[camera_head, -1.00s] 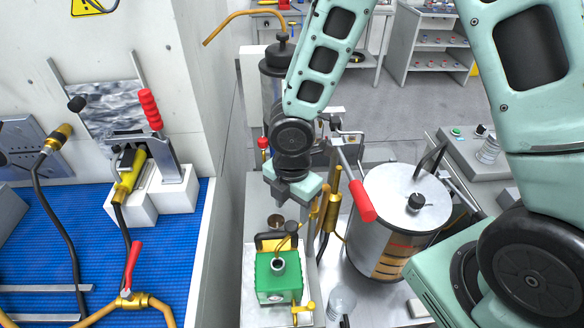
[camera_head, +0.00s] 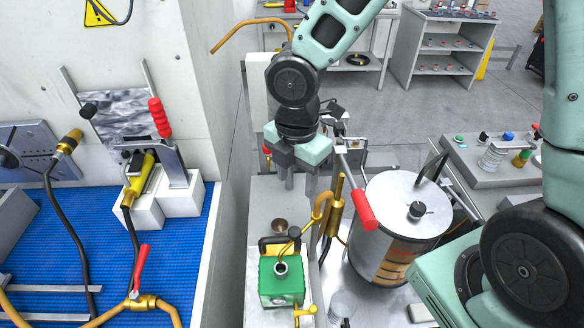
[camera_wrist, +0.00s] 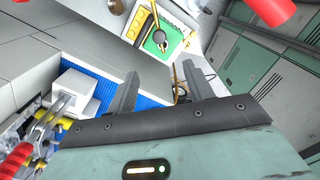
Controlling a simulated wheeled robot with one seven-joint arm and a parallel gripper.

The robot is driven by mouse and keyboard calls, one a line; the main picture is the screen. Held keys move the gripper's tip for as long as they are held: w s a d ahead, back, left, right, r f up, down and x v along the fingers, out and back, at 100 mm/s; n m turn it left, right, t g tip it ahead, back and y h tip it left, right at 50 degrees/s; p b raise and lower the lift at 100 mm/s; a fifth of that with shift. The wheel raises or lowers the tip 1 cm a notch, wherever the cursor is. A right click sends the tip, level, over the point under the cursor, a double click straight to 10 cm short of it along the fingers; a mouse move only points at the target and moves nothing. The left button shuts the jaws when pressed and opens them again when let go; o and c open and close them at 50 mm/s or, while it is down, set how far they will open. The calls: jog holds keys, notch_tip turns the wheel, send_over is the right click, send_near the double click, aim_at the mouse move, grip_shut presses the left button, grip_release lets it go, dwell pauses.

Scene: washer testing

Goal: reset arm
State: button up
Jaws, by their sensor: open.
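My gripper (camera_head: 300,174) hangs from my arm in the upper middle of the head view, pointing down above the grey bench behind the green device. Its two fingers are apart, with nothing between them. In the wrist view my gripper's fingers (camera_wrist: 160,90) also stand apart and empty. The green device (camera_head: 281,278) with a yellow and black handle sits on the bench below and in front of my gripper, apart from it. It also shows in the wrist view (camera_wrist: 158,38), beyond the fingers.
A metal drum (camera_head: 400,215) stands to the right, with a red-handled lever (camera_head: 362,204) close beside my gripper. A white wall is at left, by a blue mat (camera_head: 60,235) holding a red-handled clamp (camera_head: 160,118) and hoses. A control box (camera_head: 500,160) is at right.

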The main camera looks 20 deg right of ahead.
jog(key=s+a+r+m+b, duration=0.1)
jog(key=s+m+b, duration=0.1)
jog(key=s+m, duration=0.5)
jog(key=s+a+r+m+b, duration=0.1)
jog(key=s+r+m+b, duration=0.1)
jog(key=s+m, duration=0.6)
jog(key=shift+a+r+m+y, duration=0.25)
jog(key=shift+r+m+y, duration=0.05)
jog(key=shift+m, duration=0.2)
jog(key=shift+s, duration=0.1)
